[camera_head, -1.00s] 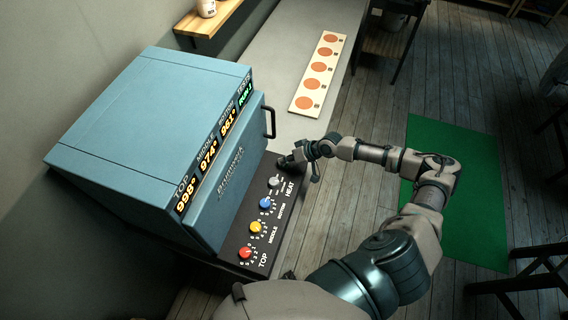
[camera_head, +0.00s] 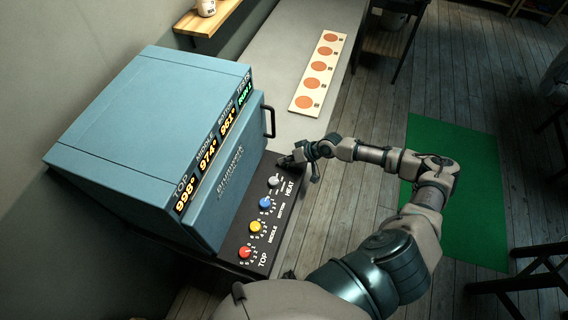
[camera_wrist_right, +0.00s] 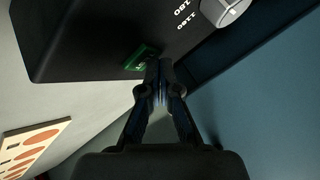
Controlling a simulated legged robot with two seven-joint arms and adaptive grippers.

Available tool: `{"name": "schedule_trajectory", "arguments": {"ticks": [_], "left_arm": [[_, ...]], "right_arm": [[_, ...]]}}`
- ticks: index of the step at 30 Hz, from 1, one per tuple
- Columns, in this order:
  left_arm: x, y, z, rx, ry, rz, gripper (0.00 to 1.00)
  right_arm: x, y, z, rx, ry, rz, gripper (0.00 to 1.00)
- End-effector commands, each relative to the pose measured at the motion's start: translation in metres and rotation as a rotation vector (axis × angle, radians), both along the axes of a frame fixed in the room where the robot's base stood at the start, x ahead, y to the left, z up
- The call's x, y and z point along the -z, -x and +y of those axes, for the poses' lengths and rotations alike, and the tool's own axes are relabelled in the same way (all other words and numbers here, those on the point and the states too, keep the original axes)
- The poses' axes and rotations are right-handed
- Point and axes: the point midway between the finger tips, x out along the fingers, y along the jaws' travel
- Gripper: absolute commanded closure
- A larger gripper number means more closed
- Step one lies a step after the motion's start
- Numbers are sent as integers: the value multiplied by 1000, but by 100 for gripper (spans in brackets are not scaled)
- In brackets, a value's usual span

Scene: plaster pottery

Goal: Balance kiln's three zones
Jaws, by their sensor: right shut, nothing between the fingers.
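The blue kiln (camera_head: 150,130) stands at the left in the head view. Its displays (camera_head: 212,145) read about 998° top, 974° middle and 961° bottom, with a green readout at the far end. On the black control panel (camera_head: 240,262) are a red TOP knob (camera_head: 245,252), a yellow MIDDLE knob (camera_head: 255,227), a blue BOTTOM knob (camera_head: 265,202) and a grey HEAT knob (camera_head: 274,181). My right gripper (camera_head: 284,162) is shut and empty over the panel's far end. In the right wrist view its fingertips (camera_wrist_right: 158,66) are beside a green button (camera_wrist_right: 141,57); contact is unclear. My left gripper is not in view.
A board with orange discs (camera_head: 318,72) lies on the pale bench (camera_head: 283,60) behind the kiln. The kiln's door handle (camera_head: 270,121) juts out near my right gripper. A green mat (camera_head: 455,190) lies on the floor at right.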

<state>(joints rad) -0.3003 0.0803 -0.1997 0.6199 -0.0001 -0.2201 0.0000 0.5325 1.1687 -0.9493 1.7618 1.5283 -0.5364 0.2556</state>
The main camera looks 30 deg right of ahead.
Motion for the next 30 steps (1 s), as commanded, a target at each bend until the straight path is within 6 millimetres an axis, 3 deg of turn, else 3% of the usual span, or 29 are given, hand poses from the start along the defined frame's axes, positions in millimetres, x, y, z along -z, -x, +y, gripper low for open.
{"name": "schedule_trajectory", "arguments": {"ticks": [15,30], "left_arm": [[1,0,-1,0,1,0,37],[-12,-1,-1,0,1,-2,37]], "right_arm": [[3,1,-1,0,0,2,100],[-14,0,-4,1,0,1,100]]}}
